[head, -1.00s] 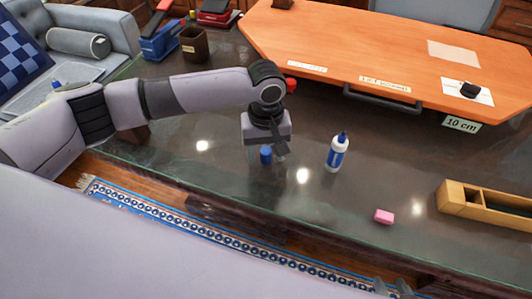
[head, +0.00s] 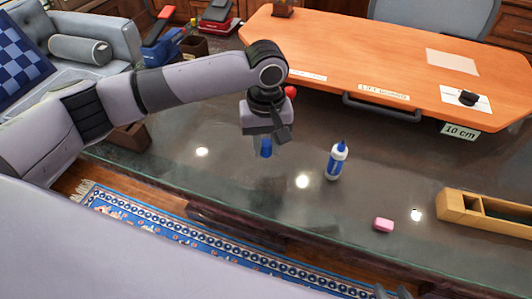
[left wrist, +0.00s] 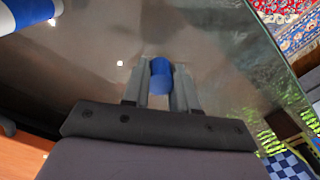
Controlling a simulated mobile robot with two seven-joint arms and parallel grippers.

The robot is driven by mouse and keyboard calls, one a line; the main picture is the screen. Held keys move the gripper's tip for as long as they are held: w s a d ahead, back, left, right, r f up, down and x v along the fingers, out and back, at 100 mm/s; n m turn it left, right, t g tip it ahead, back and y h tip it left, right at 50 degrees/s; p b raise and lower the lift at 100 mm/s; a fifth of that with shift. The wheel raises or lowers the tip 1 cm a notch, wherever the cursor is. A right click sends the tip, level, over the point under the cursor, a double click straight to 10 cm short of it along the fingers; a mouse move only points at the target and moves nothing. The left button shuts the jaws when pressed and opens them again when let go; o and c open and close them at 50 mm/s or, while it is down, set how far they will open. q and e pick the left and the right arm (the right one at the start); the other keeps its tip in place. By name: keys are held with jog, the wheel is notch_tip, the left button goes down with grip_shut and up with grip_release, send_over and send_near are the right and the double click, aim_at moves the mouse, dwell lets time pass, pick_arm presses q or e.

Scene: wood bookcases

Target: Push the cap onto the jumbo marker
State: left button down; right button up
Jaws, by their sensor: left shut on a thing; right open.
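The jumbo marker (head: 336,162) stands upright on the dark glossy desk, white with a blue band and a bare blue tip. Part of it also shows at the top left of the left wrist view (left wrist: 28,12). The blue cap (head: 266,148) is a short cylinder to the left of the marker, apart from it. My left gripper (head: 262,146) is shut on the cap, which sits between its fingers in the left wrist view (left wrist: 161,76). It appears held above the desk. Only the fingertips of my right gripper (head: 392,292) show at the bottom edge, apart and empty.
A pink eraser (head: 384,224) and a wooden tray (head: 455,204) lie to the right. An orange lift board (head: 390,50) with a dark handle (head: 382,106) stands behind the marker. The desk (head: 230,185) between cap and marker is clear.

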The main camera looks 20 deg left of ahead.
aim_at(266, 143)
pick_arm(q)
notch_tip(266, 143, up, 15)
jog(key=shift+f+p, duration=0.15)
jog(key=shift+p, duration=0.3)
